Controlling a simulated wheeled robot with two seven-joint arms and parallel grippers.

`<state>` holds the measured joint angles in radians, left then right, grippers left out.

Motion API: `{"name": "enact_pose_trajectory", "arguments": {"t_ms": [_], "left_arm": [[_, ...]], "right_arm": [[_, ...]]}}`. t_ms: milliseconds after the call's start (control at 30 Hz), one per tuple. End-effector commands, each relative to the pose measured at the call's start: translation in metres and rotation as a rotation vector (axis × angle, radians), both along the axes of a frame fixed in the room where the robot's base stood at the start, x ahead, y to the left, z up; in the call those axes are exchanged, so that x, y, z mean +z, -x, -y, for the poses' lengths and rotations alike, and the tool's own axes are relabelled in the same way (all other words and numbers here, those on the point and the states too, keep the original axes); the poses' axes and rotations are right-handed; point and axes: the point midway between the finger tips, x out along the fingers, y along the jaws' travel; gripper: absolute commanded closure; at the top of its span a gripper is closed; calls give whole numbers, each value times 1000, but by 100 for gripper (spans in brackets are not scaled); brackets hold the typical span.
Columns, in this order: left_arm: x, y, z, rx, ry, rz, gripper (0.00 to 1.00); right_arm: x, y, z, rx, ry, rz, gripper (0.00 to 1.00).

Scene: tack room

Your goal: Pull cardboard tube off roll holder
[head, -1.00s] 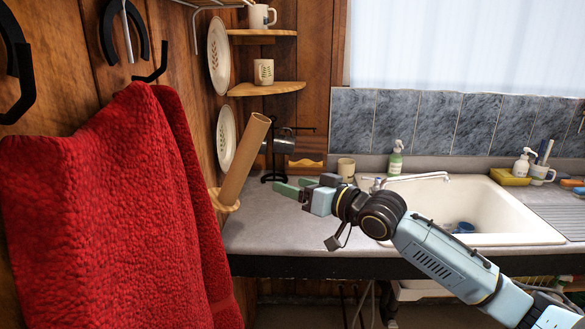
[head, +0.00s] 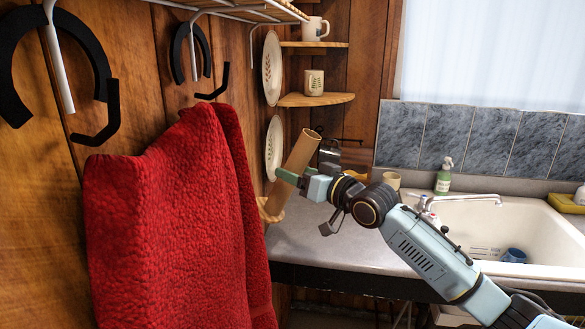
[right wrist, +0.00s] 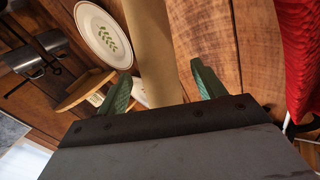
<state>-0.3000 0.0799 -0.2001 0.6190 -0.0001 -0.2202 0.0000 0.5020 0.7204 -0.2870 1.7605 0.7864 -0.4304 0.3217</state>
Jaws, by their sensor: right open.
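The brown cardboard tube (head: 301,154) stands tilted, its top leaning right, on the round wooden roll holder (head: 268,212) against the wall at the left end of the counter. My right gripper (head: 289,177) is at the tube's middle, with green fingers overlapping it in the head view. In the right wrist view the tube (right wrist: 153,45) runs between the two spread green fingers (right wrist: 161,75), nearer the left one. The gripper is open; whether a finger touches the tube is unclear. My left gripper is not in view.
A red towel (head: 175,215) hangs from the wall close left of the tube. Plates (head: 274,148) stand against the wall behind it, and a dark mug rack (head: 345,143) stands to its right. The sink (head: 490,225) lies right. The counter front (head: 320,240) is clear.

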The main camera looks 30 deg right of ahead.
Motion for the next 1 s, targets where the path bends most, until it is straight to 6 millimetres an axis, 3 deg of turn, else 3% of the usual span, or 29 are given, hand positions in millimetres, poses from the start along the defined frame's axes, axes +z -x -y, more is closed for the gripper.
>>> {"name": "enact_pose_trajectory", "arguments": {"t_ms": [200,567,900,1000], "left_arm": [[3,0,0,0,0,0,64],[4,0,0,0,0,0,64],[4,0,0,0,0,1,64],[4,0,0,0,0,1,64]], "right_arm": [[0,-19,-6,-1,-2,-1,31],[-1,-21,-7,-1,0,0,33],[-1,-21,-7,-1,0,0,77],[0,-21,-7,-1,0,0,79]]}}
